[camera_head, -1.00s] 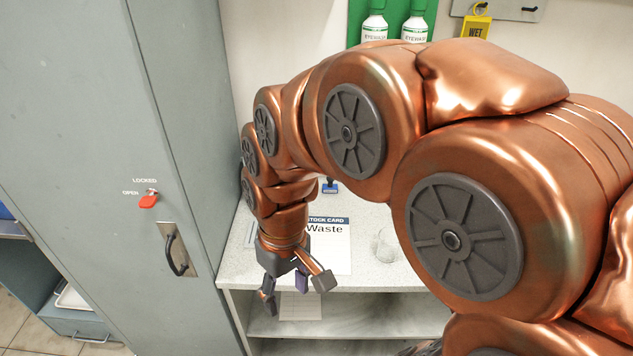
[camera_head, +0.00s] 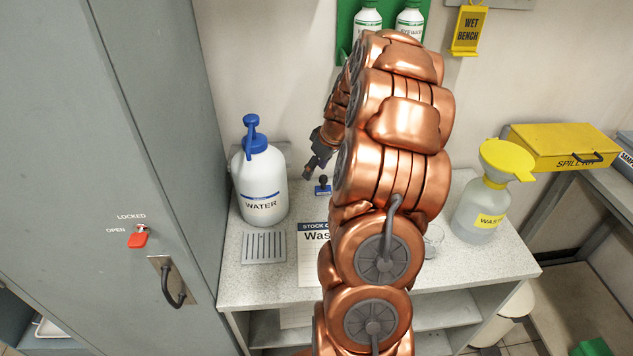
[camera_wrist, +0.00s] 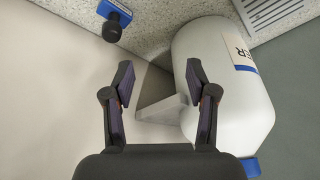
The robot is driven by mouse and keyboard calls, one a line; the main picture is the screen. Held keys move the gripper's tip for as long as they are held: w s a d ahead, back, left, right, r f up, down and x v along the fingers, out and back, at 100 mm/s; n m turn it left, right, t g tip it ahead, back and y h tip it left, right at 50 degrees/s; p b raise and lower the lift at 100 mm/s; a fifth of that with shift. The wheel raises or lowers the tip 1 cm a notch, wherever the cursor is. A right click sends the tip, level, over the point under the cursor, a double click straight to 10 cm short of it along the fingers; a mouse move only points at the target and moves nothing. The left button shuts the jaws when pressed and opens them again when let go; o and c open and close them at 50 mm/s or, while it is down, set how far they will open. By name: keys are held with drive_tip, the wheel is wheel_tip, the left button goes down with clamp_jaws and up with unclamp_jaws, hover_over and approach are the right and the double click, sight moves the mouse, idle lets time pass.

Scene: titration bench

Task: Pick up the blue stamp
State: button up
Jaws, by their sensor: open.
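The blue stamp (camera_head: 323,187) stands on the speckled bench top near the wall, with a dark round handle on a blue base. In the wrist view the stamp (camera_wrist: 114,20) is at the top left, beyond and to the left of my fingertips. My gripper (camera_head: 313,168) is above and slightly left of the stamp in the head view, apart from it. In the wrist view my gripper (camera_wrist: 160,75) is open, with nothing between its two fingers.
A white water bottle (camera_head: 264,190) with a blue pump stands left of the stamp; it is close to the right finger in the wrist view. A slotted grey plate (camera_head: 264,247) and stock card (camera_head: 312,262) lie in front. A waste bottle (camera_head: 482,212) stands at right.

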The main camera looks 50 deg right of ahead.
hover_over(324, 176)
drive_tip(key=s, duration=0.3)
wheel_tip(324, 176, down, 2)
drive_tip(key=shift+t+h, duration=0.3)
drive_tip(key=shift+p+x, duration=1.9)
drive_tip(key=shift+x, duration=2)
drive_tip(key=shift+d, duration=0.1)
drive_tip(key=shift+c, duration=0.3)
clamp_jaws()
